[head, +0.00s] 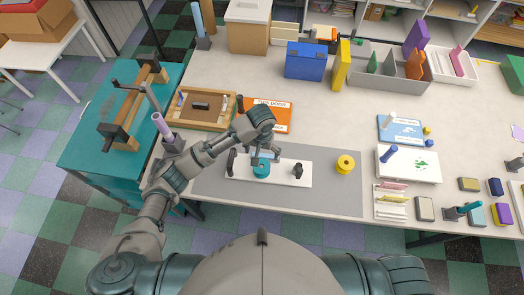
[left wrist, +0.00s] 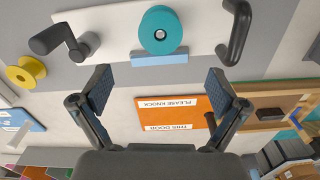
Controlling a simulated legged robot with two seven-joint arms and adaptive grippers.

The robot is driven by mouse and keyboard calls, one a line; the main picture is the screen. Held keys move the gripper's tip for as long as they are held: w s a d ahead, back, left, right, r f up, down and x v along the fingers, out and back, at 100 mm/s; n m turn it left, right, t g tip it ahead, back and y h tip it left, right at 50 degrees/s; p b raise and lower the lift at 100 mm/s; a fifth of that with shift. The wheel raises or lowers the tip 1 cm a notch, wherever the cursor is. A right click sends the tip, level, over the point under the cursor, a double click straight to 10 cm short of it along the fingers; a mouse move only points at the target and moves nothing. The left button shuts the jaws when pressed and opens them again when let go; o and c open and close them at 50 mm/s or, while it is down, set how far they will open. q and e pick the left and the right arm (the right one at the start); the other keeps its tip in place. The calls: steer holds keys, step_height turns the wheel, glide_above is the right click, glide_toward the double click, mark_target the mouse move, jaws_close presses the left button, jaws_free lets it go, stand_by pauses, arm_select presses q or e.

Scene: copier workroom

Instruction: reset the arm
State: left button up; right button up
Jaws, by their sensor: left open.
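My left arm (head: 215,150) reaches in from the left over the front of the table. Its gripper (head: 263,156) is above a white board with a teal spool (head: 262,170). In the left wrist view the gripper (left wrist: 160,92) has its two fingers wide apart with nothing between them. The teal spool (left wrist: 163,32) and a light blue block (left wrist: 160,59) on the white board (left wrist: 110,27) lie beyond the fingertips. A black handle (left wrist: 236,32) and a black knob piece (left wrist: 58,38) stand on the board. My right gripper is not in view.
A yellow spool (head: 345,164) stands on the grey mat (head: 330,200) right of the board. An orange door sign (head: 268,114) and a wooden frame (head: 206,124) lie behind it. A blue box (head: 305,60) and grey bins stand farther back. The mat's front right is clear.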

arm_select(q)
steer(key=s+f+t+h, duration=0.1)
steer(key=s+f+h, duration=0.4)
steer(key=s, duration=0.4)
steer(key=s+a+f+n+t+y, duration=0.1)
steer(key=s+a+f+y, duration=0.1)
steer(key=s+a, duration=0.7)
steer(key=s+a+f+t+y, duration=0.25)
steer(key=s+a, duration=0.25)
steer(key=a, duration=0.7)
step_height(320, 180, down, 28)
steer(key=g+b, duration=0.2)
steer(key=b, duration=0.2)
steer(key=s+a+f+g+b, duration=0.1)
steer(key=s+a+f+b, duration=0.2)
steer(key=s+f, duration=1.6)
step_height(320, 180, down, 3)
steer(key=shift+s+f, duration=0.15)
steer(key=shift+s, duration=0.05)
